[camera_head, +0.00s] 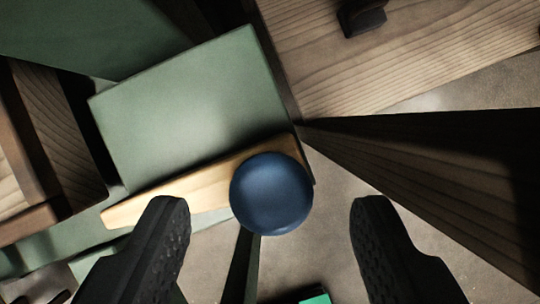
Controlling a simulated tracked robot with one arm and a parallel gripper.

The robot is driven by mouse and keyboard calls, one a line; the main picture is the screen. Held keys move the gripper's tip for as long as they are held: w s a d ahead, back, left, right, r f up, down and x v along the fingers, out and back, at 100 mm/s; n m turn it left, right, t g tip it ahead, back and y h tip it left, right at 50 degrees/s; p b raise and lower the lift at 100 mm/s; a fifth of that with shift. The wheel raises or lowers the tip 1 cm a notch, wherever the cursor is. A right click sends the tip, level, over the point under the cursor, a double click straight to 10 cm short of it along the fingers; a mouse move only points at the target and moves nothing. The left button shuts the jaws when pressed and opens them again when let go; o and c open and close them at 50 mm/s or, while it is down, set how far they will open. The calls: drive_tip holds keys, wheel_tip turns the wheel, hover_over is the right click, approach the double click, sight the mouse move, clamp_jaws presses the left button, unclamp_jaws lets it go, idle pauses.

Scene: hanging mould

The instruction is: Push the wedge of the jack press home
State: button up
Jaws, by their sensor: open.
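The wedge (160,205) is a pale wooden bar that tapers to the left. It lies along the lower edge of a green block (195,105) of the press. A round blue knob (271,194) is at the wedge's thick right end and covers part of it. My gripper (270,215) is open, with one black finger to the left of the knob and one to the right. The knob shows between the fingers, with a gap on each side. I cannot tell how far the fingertips are from it in depth.
A wooden beam (410,50) with a dark metal piece (362,16) is at the upper right. A dark timber (430,175) slants down on the right. Wooden framing (50,150) stands at the left. Grey floor (330,245) shows below, with a bright green object (315,298) at the bottom edge.

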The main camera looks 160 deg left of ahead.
drive_tip(key=shift+x, duration=1.15)
clamp_jaws()
